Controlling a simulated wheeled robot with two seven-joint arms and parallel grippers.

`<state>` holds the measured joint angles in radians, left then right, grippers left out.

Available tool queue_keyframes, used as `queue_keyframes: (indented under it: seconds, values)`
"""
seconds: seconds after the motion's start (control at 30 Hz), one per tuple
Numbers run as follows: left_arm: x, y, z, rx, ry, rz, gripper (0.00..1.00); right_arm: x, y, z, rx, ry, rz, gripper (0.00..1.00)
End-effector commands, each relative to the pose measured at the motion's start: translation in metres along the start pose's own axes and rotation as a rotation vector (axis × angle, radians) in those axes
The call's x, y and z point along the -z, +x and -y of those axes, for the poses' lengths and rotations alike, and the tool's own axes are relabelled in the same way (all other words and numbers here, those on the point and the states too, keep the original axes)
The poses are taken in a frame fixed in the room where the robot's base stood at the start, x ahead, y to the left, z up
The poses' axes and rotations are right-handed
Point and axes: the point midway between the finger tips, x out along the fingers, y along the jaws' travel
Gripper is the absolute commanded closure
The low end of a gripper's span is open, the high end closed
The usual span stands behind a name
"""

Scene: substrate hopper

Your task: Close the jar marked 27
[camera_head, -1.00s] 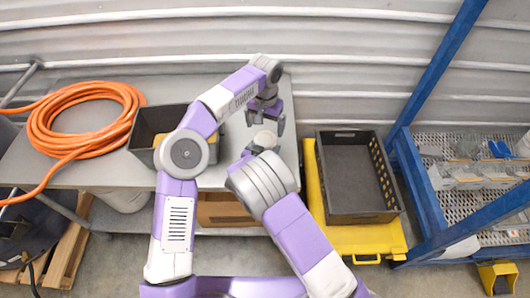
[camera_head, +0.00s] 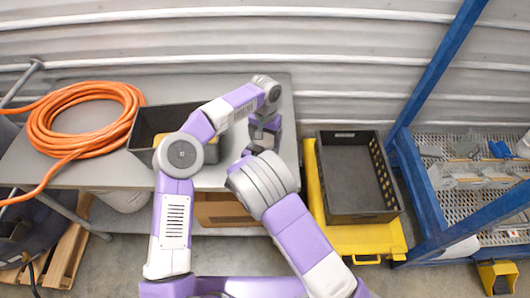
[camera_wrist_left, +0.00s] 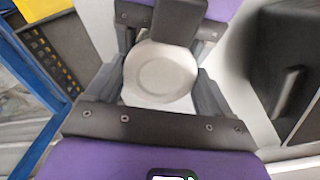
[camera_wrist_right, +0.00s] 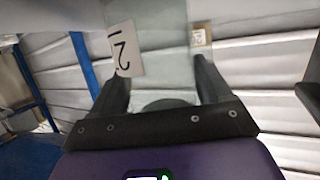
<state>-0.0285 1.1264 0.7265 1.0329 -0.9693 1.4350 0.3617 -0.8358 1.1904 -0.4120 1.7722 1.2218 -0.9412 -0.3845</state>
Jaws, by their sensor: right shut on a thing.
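The jar (camera_wrist_right: 160,45) is clear and pale, with a white label (camera_wrist_right: 124,48) whose dark, turned digits look like 27. It is between the fingers of my right gripper (camera_wrist_right: 160,85), which is shut on it. In the left wrist view a round white lid (camera_wrist_left: 160,72) shows over the jar's top. Whether it is seated or tightened cannot be told. My left gripper (camera_head: 264,133) points down over it, its fingers on both sides of the lid with slight gaps, so it looks open. In the head view my arms hide the jar and my right gripper.
The grey table (camera_head: 110,172) carries a coiled orange hose (camera_head: 45,120) and a dark bin (camera_head: 142,128). An empty black crate (camera_head: 350,175) stands on a yellow base (camera_head: 365,240) to the right. A blue-framed rack (camera_head: 415,185) is farther right. A corrugated wall is behind.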

Motion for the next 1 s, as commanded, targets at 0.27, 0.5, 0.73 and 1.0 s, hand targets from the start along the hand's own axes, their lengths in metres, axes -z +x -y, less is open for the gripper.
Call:
queue_keyframes:
  seconds: [0.27, 0.5, 0.73, 1.0]
  values:
    - [0.0001, -0.0005, -0.0002, 0.000, 0.017, 0.000, 0.55, 0.0007, 0.0000, 0.0003, 0.000, 0.000, -0.002, 1.00]
    - [0.0002, -0.0007, 0.0000, 0.001, 0.314, -0.001, 0.55, 0.0007, 0.0000, 0.0003, 0.000, 0.000, -0.001, 1.00]
    - [0.0001, -0.0006, -0.0003, 0.000, 0.546, -0.001, 0.55, 0.0006, 0.0000, 0.0002, 0.000, 0.000, -0.001, 1.00]
    - [0.0001, -0.0005, -0.0001, 0.000, 0.567, -0.001, 0.55, 0.0005, 0.0000, 0.0002, 0.000, 0.000, -0.001, 1.00]
